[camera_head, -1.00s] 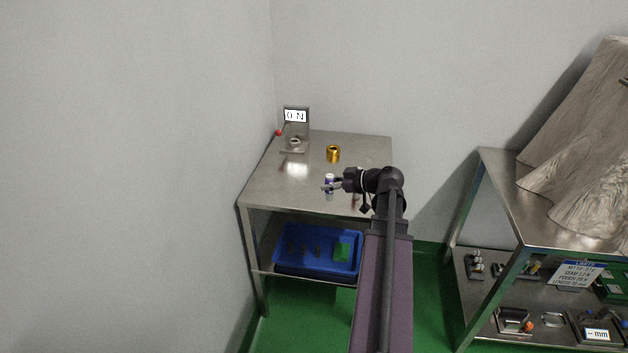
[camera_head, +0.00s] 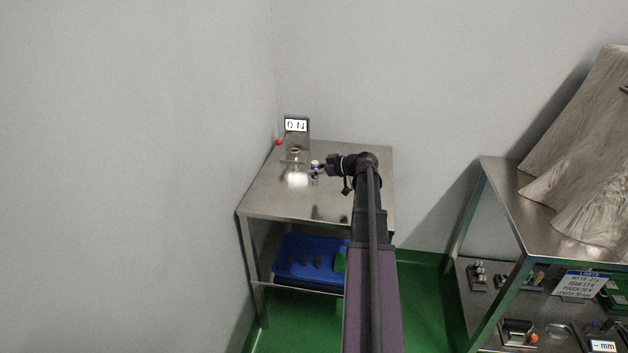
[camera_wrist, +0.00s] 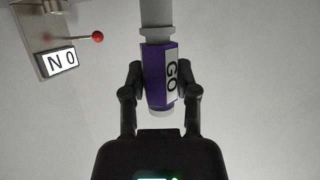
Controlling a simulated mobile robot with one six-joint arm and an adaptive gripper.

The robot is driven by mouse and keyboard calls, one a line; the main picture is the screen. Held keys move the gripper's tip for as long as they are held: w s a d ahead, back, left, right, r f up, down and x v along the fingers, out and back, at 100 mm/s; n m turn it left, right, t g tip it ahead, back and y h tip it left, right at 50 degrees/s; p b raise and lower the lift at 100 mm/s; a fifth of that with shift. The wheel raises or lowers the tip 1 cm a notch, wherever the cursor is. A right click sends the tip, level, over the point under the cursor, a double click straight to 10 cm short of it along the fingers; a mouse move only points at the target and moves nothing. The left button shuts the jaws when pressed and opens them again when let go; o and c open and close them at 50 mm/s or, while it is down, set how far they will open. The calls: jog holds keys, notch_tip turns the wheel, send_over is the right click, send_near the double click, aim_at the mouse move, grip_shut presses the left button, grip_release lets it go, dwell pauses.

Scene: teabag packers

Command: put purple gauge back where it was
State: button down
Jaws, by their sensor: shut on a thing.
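The purple gauge (camera_wrist: 155,78) is between the fingers of my gripper (camera_wrist: 160,90) in the wrist view. It has a purple grip with a white "GO" label and grey ends. My gripper is shut on it. In the head view my gripper (camera_head: 317,171) holds the gauge (camera_head: 315,166) above the steel table (camera_head: 270,203), just right of the force tester (camera_head: 296,140). I cannot tell how high above the table it is.
The force tester reads "0 N" and has a red ball-ended lever (camera_head: 278,142). A blue tray (camera_head: 308,277) with dark items sits on the shelf below. A second steel table (camera_head: 510,208) stands right, with a large wrinkled brown object (camera_head: 570,150) on top.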

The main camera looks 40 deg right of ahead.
aim_at(315, 180)
jog(key=shift+w, duration=0.1)
dwell(0.3)
jog(key=shift+f+b, duration=1.75)
jog(key=shift+f, duration=0.05)
jog(key=shift+f+b, duration=0.3)
jog(key=shift+b, duration=0.05)
jog(key=shift+f, duration=0.25)
jog(key=shift+c, duration=1.8)
grip_release()
jog(key=shift+r, duration=0.15)
